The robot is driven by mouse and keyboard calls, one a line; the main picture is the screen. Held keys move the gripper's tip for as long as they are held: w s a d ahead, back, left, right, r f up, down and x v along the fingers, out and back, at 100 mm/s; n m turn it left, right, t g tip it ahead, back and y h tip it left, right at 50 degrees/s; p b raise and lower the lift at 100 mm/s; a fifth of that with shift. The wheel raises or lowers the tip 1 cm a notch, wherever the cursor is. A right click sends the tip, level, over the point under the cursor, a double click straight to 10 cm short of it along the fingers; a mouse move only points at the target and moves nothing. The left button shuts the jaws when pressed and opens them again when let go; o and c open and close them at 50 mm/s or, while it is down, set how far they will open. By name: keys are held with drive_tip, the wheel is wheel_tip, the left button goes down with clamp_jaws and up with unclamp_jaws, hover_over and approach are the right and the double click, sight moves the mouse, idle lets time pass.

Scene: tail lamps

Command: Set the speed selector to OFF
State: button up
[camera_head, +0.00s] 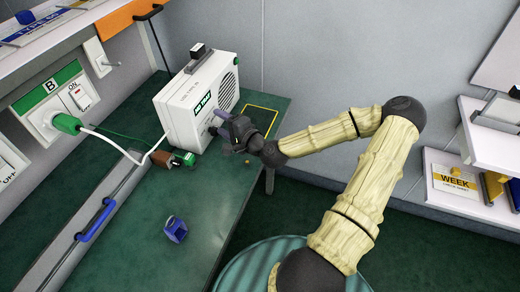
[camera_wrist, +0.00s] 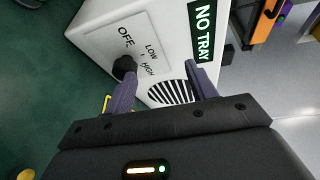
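A white box-shaped unit (camera_head: 180,112) with a green label and a round grille stands on the green bench. In the wrist view its face (camera_wrist: 95,38) carries a panel marked OFF, LOW and HIGH and a "NO TRAY" label. The black speed selector knob (camera_wrist: 123,67) sits on this panel by the markings; I cannot tell which one it points to. My gripper (camera_head: 222,122) is at the front of the unit. Its two purple fingers (camera_wrist: 160,72) are wide apart with nothing between them. The left finger is right beside or overlapping the knob; contact is unclear.
A green plug (camera_head: 185,158) and brown block lie on the bench (camera_head: 140,215) left of my gripper. A blue object (camera_head: 175,229) stands nearer the front. A socket panel (camera_head: 62,98) with a switch and plugged cable is on the left. A shelf (camera_head: 470,185) is at right.

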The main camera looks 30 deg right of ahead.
drive_tip(key=f+p+v, duration=0.2)
drive_tip(key=p+v, duration=1.2)
drive_tip(key=v, duration=0.4)
drive_tip(key=shift+s, duration=0.25)
idle(1.9)
